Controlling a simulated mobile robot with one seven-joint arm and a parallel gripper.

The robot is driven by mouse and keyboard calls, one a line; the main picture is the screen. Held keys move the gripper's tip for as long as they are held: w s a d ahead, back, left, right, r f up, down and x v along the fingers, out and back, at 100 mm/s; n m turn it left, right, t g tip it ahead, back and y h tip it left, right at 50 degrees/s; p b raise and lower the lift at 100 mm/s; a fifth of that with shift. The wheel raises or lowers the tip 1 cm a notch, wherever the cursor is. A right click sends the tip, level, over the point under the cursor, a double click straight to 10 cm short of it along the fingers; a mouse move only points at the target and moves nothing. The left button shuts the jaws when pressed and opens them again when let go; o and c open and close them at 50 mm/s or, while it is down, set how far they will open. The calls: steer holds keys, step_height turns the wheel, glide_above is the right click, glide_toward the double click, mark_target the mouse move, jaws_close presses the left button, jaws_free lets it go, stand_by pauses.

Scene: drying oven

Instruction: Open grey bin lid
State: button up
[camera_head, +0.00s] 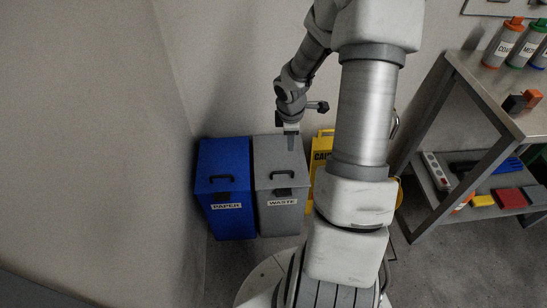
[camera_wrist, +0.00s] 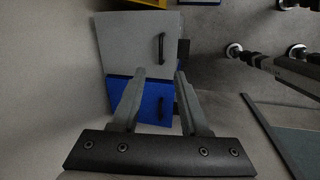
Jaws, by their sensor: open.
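The grey bin (camera_head: 264,158), labelled WASTE, stands on the floor against the wall in the head view. Its lid lies closed, with a black handle (camera_head: 284,173) on top. In the wrist view the grey lid (camera_wrist: 132,45) is ahead of the fingers, with its handle (camera_wrist: 161,47) upright in the picture. My gripper (camera_head: 290,143) appears over the far part of the grey lid in the head view. In the wrist view my gripper (camera_wrist: 160,74) has its fingers apart with nothing between them. The handle lies beyond the fingertips; the exact height gap cannot be told.
A blue bin (camera_head: 222,161), labelled PAPER, stands directly left of the grey bin. A metal shelf table (camera_head: 470,90) with bottles and tools stands further right. A wall is close on the left.

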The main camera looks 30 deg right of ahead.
steer(key=n, duration=0.1)
glide_toward(285, 172)
steer(key=shift+y, duration=0.4)
steer(key=f+b, duration=0.2)
steer(key=w+d+f+b, duration=0.1)
steer(key=f+b, duration=0.4)
steer(key=shift+w+d+f, duration=0.25)
steer(key=shift+w+d, duration=0.05)
steer(key=shift+c, duration=0.3)
jaws_close()
stand_by(0.5)
